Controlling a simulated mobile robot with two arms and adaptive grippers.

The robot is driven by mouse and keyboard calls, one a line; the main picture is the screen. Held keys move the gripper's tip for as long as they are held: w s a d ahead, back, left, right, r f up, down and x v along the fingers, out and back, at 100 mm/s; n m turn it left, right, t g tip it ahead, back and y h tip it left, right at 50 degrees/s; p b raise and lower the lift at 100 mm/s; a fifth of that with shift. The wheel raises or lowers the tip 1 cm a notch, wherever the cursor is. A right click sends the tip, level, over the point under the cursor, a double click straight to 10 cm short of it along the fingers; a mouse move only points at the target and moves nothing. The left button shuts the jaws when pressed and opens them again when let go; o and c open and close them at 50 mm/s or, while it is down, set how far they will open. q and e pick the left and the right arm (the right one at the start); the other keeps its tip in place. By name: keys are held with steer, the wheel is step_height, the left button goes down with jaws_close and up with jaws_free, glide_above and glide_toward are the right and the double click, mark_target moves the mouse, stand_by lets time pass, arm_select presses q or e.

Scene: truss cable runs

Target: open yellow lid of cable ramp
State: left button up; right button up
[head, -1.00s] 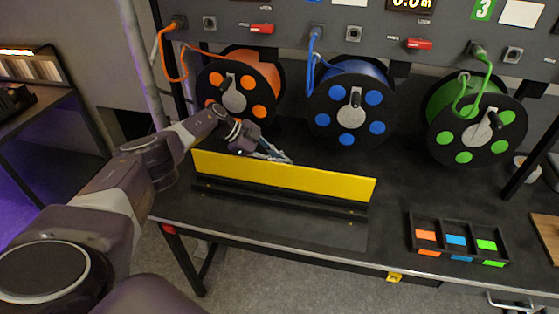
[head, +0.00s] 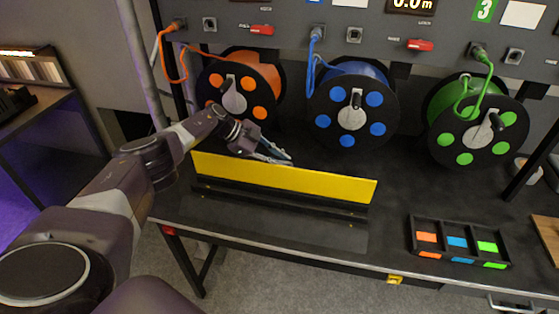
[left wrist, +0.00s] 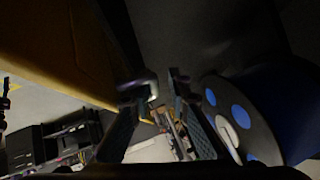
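The yellow lid (head: 285,178) of the cable ramp stands raised along the long black ramp base (head: 270,202) on the bench. In the left wrist view the lid (left wrist: 65,45) fills the upper left. My left gripper (head: 286,159) is behind the lid's top edge, on the reel side, with its fingers pointing right along it. The wrist view shows its two fingers (left wrist: 164,82) apart with nothing held between them. The lid hides part of the space behind it, so I cannot tell whether the gripper touches it. My right gripper is not in view.
Orange (head: 236,95), blue (head: 350,115) and green (head: 468,130) cable reels hang close behind the lid. A black tray (head: 458,240) with coloured compartments lies at the right. The bench is bare in front of the ramp and between lid and tray.

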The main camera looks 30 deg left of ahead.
arm_select(q)
steer(key=a+r+b, duration=0.2)
steer(key=a+r, duration=0.3)
steer(key=a, duration=0.1)
steer(key=shift+s+a+r, duration=0.2)
steer(key=shift+a+r, duration=0.05)
steer(key=shift+r, duration=0.15)
stand_by(0.7)
steer(key=shift+a, duration=0.1)
